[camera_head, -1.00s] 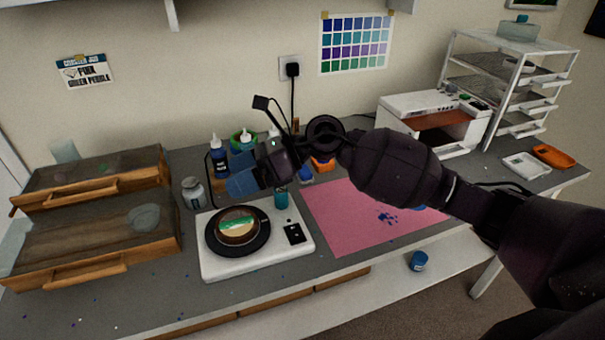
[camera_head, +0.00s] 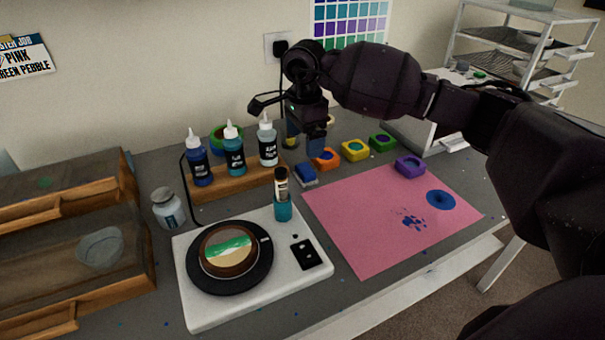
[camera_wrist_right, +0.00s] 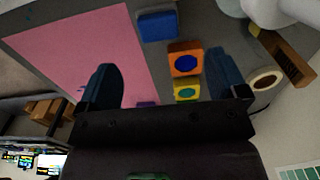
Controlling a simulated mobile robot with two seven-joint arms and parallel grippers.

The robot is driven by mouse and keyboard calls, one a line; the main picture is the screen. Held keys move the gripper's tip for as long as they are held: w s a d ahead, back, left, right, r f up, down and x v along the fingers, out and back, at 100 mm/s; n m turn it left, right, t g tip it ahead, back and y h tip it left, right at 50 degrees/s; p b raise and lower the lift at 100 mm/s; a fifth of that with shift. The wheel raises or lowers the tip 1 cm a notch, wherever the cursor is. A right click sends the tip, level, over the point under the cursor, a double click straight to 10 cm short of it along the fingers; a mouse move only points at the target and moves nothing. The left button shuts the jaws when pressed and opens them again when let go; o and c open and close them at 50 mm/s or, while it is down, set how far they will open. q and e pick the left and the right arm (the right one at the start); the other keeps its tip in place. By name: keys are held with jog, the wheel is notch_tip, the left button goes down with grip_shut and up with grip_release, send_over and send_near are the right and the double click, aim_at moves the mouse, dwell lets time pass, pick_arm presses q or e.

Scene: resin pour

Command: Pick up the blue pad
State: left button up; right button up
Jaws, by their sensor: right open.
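The blue pad (camera_head: 306,175) is a small block lying flat on the grey worktop, near the left back corner of the pink mat. It also shows in the right wrist view (camera_wrist_right: 158,25), at the top. My right gripper (camera_head: 304,142) points down above and slightly behind the pad in the head view. It is open, and nothing is between its fingers (camera_wrist_right: 163,82). The orange block (camera_wrist_right: 185,60) shows between and beyond the fingers in the wrist view. My left gripper is not in view.
Orange (camera_head: 326,159), yellow (camera_head: 355,150), green (camera_head: 382,142) and purple (camera_head: 410,167) blocks stand right of the pad. A bottle rack (camera_head: 240,184) is left, with a teal bottle (camera_head: 282,205) and white scale (camera_head: 205,312) in front. The pink mat (camera_head: 350,225) is mostly clear.

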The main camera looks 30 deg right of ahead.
aim_at(305, 168)
notch_tip(305, 168, down, 9)
jog(key=shift+s+d+b, duration=0.1)
jog(key=shift+b, duration=0.2)
jog(key=c, duration=1)
jog(key=shift+r, duration=0.1)
jog(key=shift+r, duration=0.1)
notch_tip(305, 168, up, 20)
jog(key=p, duration=0.1)
